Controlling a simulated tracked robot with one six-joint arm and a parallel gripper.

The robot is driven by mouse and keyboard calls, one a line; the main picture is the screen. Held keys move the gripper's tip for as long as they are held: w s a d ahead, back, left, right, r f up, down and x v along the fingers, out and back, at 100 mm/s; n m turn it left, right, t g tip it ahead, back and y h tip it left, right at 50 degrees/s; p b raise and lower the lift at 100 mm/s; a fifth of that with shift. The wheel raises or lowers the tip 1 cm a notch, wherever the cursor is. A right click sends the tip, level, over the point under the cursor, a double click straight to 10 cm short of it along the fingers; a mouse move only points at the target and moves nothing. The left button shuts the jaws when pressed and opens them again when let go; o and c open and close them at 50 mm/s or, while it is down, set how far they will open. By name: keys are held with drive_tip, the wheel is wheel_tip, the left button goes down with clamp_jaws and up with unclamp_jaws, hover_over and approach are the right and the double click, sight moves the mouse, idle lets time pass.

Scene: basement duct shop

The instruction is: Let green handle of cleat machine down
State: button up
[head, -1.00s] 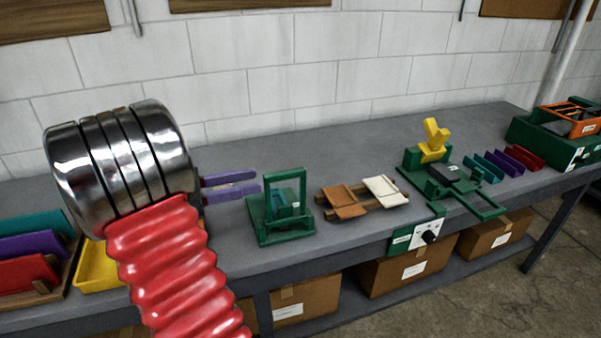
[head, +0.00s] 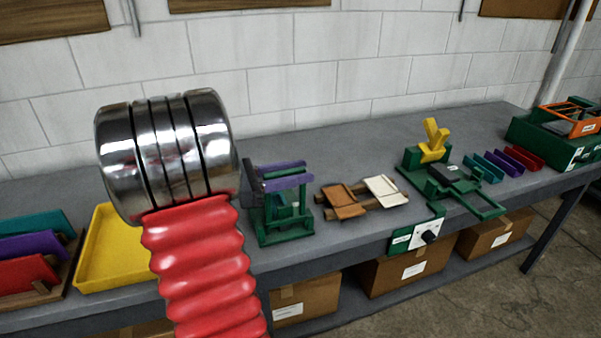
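A green machine (head: 285,238) with an upright green handle frame stands on the bench, just right of my arm. I take this frame for the cleat machine's handle. My gripper (head: 300,174), with two purple fingers, is level with the top of the frame. The fingers are apart, one above the other, and overlap the frame's top bar in the picture. Whether they touch it cannot be told. The fingers hide part of the frame's top. A second green machine (head: 452,186) with a raised yellow lever (head: 434,138) stands farther right.
Brown and cream pieces on wooden rails (head: 362,196) lie close right of the green machine. A yellow tray (head: 112,250) and coloured strips (head: 30,245) are at left. Small coloured channels (head: 505,162) and an orange-topped green box (head: 560,135) are at right. A white wall stands behind.

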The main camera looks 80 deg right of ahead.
drive_tip(key=shift+s+d, duration=0.3)
drive_tip(key=shift+s, duration=0.25)
drive_tip(key=shift+c, duration=0.4)
clamp_jaws()
drive_tip(key=shift+a, duration=0.2)
drive_tip(key=shift+d, duration=0.1)
